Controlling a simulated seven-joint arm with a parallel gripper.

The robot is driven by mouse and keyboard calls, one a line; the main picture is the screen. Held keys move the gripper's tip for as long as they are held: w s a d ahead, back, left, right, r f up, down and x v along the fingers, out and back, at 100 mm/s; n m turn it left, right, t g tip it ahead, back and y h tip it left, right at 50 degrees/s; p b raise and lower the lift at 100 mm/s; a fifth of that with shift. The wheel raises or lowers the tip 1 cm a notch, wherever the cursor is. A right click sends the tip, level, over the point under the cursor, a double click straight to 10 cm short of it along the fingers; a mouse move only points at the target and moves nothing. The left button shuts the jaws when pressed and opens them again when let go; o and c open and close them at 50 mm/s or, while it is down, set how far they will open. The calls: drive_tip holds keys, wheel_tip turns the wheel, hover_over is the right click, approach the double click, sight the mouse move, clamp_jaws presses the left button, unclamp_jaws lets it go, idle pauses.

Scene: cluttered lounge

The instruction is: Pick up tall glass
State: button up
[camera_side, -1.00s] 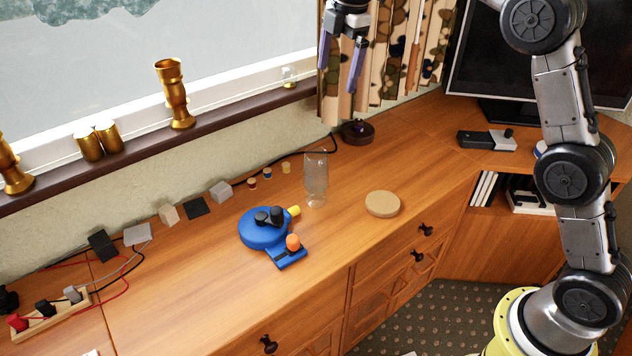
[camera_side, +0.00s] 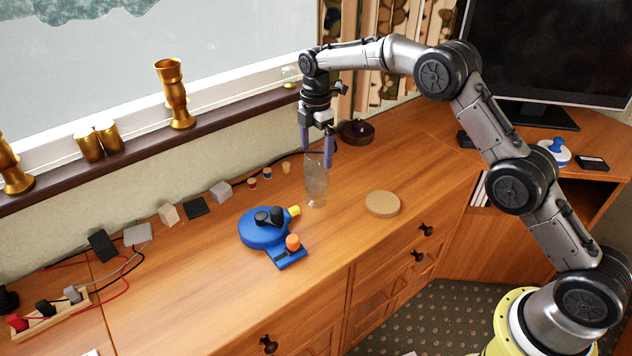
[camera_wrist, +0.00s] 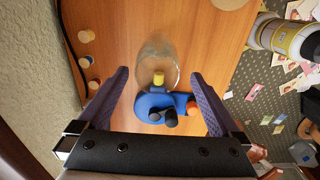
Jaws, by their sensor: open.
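The tall glass (camera_side: 316,182) is clear and stands upright on the wooden cabinet top, just behind and right of the blue device. My gripper (camera_side: 317,158) points down with its two purple fingers apart, at the height of the glass's upper part. In the side view the fingers overlap the glass's rim; I cannot tell whether they touch it. In the wrist view the glass (camera_wrist: 158,58) shows as a faint clear outline ahead of and between the open fingers (camera_wrist: 166,72). Nothing is held.
A blue device (camera_side: 262,232) with a yellow knob sits left of the glass. A round tan disc (camera_side: 382,203) lies to the right. Small jars (camera_side: 267,173) and a dark round holder (camera_side: 357,132) stand near the wall. The front wood is clear.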

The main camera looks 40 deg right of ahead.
sight(316, 166)
drive_tip(key=shift+w+d+f, duration=0.1)
drive_tip(key=shift+f, duration=1.35)
drive_tip(key=shift+w+f, duration=0.1)
drive_tip(key=shift+f, duration=1.35)
drive_tip(key=shift+r, duration=0.1)
clamp_jaws()
